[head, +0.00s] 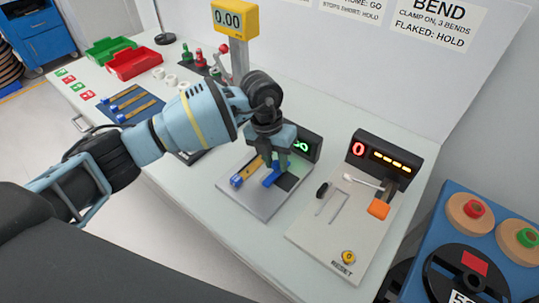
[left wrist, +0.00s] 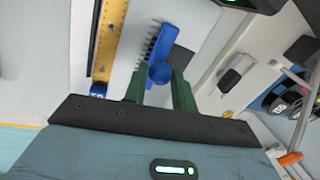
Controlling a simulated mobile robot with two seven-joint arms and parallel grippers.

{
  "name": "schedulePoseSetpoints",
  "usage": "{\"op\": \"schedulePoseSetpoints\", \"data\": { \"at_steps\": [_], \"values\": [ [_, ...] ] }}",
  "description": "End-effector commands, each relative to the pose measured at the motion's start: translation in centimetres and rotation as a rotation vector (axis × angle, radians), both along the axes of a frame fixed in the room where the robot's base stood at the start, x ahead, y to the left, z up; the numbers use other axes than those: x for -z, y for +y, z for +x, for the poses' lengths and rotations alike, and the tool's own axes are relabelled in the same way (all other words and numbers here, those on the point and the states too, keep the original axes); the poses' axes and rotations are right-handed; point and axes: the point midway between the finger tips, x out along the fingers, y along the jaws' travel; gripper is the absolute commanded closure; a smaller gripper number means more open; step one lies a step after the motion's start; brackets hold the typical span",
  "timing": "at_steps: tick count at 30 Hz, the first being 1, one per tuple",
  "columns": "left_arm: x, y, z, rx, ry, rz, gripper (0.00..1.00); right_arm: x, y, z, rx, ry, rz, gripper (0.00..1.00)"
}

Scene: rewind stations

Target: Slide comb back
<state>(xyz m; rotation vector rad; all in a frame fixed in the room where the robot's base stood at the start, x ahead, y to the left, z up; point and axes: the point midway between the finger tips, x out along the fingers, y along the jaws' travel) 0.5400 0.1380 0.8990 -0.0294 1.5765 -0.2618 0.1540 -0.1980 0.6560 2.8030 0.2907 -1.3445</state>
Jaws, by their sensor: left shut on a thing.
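The blue comb (head: 271,180) is on the pale station plate (head: 262,206), next to a dark square patch. In the left wrist view the comb (left wrist: 160,72) shows a blue grip and a row of dark teeth on its left side. My left gripper (left wrist: 158,88) is shut on the blue grip, with one green finger on each side. In the head view the left gripper (head: 272,160) points down over the plate and hides part of the comb. My right gripper is not in view.
A yellow ruler-like strip (head: 248,170) with a blue end lies left of the comb. A green-lit display (head: 304,146) stands behind. To the right is a bend station with a red display (head: 358,149), orange block (head: 378,208) and reset button (head: 348,257). Red (head: 135,63) and green (head: 108,49) trays sit far left.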

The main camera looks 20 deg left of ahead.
Motion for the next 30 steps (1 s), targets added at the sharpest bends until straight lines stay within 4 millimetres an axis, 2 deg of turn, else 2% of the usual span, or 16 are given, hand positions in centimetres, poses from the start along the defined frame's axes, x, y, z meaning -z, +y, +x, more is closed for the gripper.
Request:
{"op": "schedulePoseSetpoints", "data": {
  "at_steps": [5, 6, 10, 20, 30],
  "values": [
    [0.0, -0.5, -0.2, 0.006, 0.004, -0.012, 1.00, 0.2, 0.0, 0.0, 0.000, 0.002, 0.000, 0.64],
    [0.1, -0.5, -0.2, 0.007, 0.003, -0.012, 0.68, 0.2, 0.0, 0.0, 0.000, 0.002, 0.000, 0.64],
    [0.1, -0.5, -0.1, 0.006, 0.003, -0.011, 0.52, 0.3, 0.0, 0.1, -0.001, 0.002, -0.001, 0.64],
    [-0.3, -0.2, 0.0, 0.004, 0.002, -0.009, 0.52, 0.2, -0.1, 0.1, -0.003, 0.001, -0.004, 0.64],
    [-5.2, 0.6, 0.1, 0.006, -0.001, -0.009, 0.52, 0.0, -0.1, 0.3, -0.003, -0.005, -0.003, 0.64]
  ]
}}
